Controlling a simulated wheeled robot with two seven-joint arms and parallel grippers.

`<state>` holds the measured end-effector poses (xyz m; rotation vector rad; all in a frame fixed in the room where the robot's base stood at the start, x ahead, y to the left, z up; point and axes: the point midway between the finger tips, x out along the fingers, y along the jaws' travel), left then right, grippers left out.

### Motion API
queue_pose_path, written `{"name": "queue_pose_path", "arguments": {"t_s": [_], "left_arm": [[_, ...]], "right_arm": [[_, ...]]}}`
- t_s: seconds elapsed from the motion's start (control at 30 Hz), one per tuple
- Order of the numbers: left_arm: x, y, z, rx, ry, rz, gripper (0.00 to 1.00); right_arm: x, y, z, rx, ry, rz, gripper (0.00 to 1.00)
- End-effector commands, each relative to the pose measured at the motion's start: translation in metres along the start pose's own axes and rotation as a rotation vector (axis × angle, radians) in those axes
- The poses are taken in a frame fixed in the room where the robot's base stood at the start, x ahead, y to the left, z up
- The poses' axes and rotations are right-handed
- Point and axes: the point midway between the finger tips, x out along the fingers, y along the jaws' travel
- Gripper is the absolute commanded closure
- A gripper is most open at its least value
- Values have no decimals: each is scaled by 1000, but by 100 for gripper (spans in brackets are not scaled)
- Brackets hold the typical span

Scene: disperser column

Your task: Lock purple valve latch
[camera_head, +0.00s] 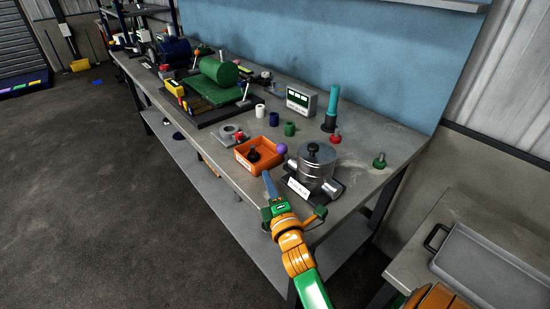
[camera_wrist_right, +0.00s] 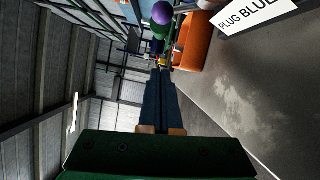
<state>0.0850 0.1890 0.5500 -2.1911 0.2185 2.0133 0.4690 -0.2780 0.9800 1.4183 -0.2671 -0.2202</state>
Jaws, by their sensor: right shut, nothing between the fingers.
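The purple ball-shaped knob (camera_head: 281,149) shows in the head view between the orange bin and the silver cylindrical vessel (camera_head: 313,168). In the right wrist view the purple knob (camera_wrist_right: 162,13) is at the top, a little beyond my fingertips, with a green part just below it. My right gripper (camera_head: 267,175) is shut and empty at the front edge of the bench, left of the vessel and below the knob in the picture. Its dark fingers (camera_wrist_right: 160,75) are together in the right wrist view and apart from the knob. The rest of the latch cannot be made out. My left gripper is not in view.
An orange bin (camera_head: 247,166) with a dark part inside stands left of the vessel. A "PLUG BLUE" label (camera_wrist_right: 252,14) lies close on the right in the wrist view. A green motor (camera_head: 219,72) and small cylinders stand farther back. A grey tray (camera_head: 490,272) is at lower right.

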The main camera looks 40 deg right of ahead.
Motion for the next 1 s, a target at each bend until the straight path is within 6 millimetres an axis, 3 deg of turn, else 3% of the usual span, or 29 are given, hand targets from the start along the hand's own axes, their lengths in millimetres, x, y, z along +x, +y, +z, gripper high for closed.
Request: {"name": "queue_pose_path", "arguments": {"t_s": [0.27, 0.4, 0.53, 0.9, 1.0], "left_arm": [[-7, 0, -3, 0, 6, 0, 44], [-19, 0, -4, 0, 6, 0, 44], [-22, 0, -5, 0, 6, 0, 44], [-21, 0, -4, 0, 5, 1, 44], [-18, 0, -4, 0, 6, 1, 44]], "right_arm": [[58, 3, 4, -1, -1, 0, 100], [62, 3, 27, -3, -1, -2, 100], [64, 1, 36, -1, 0, -1, 100], [65, 0, 39, 2, 0, -1, 100], [74, 0, 36, 23, 1, -7, 100]]}}
